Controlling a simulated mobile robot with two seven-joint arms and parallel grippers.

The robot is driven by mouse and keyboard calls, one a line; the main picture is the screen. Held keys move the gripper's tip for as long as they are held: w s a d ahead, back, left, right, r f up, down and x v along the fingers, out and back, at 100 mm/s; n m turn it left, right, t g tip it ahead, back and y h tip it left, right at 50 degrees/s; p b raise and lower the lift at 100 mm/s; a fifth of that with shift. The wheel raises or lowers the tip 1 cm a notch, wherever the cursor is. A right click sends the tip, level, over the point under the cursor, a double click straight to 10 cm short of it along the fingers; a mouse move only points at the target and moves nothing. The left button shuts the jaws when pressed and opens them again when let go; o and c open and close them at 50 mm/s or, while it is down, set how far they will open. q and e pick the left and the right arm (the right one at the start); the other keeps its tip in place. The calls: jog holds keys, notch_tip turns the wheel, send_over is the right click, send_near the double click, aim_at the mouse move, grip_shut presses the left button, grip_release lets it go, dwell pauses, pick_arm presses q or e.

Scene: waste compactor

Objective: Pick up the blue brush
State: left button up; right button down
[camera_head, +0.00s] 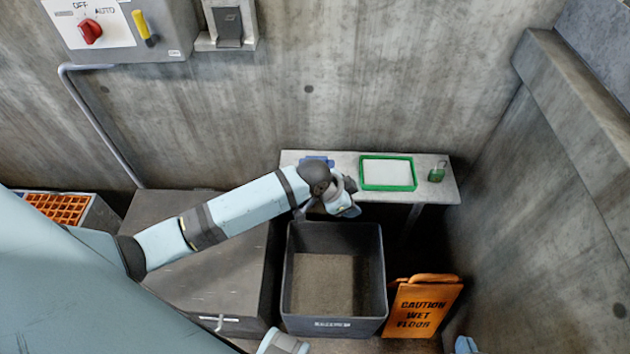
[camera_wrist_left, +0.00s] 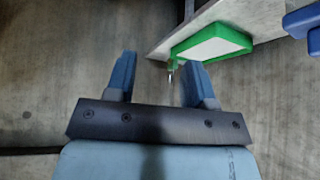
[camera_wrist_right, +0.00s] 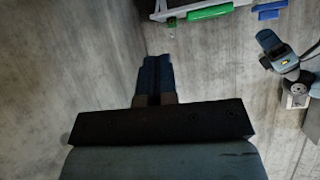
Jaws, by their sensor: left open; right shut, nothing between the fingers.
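The blue brush (camera_head: 318,161) lies at the left end of a grey shelf table, partly hidden by my left arm. It also shows in the right wrist view (camera_wrist_right: 268,10) and at the upper right edge of the left wrist view (camera_wrist_left: 302,20). My left gripper (camera_wrist_left: 160,75) is open and empty. In the head view the left hand is just in front of the table, below and slightly right of the brush, apart from it. My right gripper (camera_wrist_right: 153,62) is shut and empty. Only a blue bit of it (camera_head: 466,345) shows at the bottom of the head view.
The table (camera_head: 447,188) also bears a green-rimmed white tray (camera_head: 413,186) and a green padlock (camera_head: 437,173). A dark open bin (camera_head: 287,300) stands below, beside an orange wet-floor sign (camera_head: 425,305). Concrete walls close the back and right.

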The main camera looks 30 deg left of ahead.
pick_arm(q)
jog(key=w+a+m+g+y+b, duration=0.2)
jog(key=w+a+b, duration=0.2)
jog(key=w, duration=0.3)
notch_tip(320, 180, up, 8)
jog(key=m+g+y+b, duration=0.1)
jog(key=g+y+b, duration=0.2)
jog(key=b, duration=0.3)
send_over(316, 157)
jog(key=f, duration=0.2)
jog(key=f+b, duration=0.1)
jog(key=f, duration=0.4)
jog(key=shift+w+d+f+b, duration=0.15)
jog(key=shift+w+f+b, duration=0.15)
jog(key=shift+f, duration=0.1)
jog(key=f, duration=0.1)
jog(key=f+b, duration=0.1)
jog(key=f, duration=0.2)
jog(key=shift+s+f, duration=0.3)
jog(key=shift+s, duration=0.05)
jog(key=shift+f+b, duration=0.3)
jog(key=shift+f, duration=0.05)
grip_shut()
pick_arm(e)
notch_tip(316, 157, down, 8)
jog(key=w, duration=0.1)
jog(key=shift+w+a+t+y, duration=0.15)
jog(key=shift+a+t+y, duration=0.15)
jog(key=shift+a+t, duration=0.1)
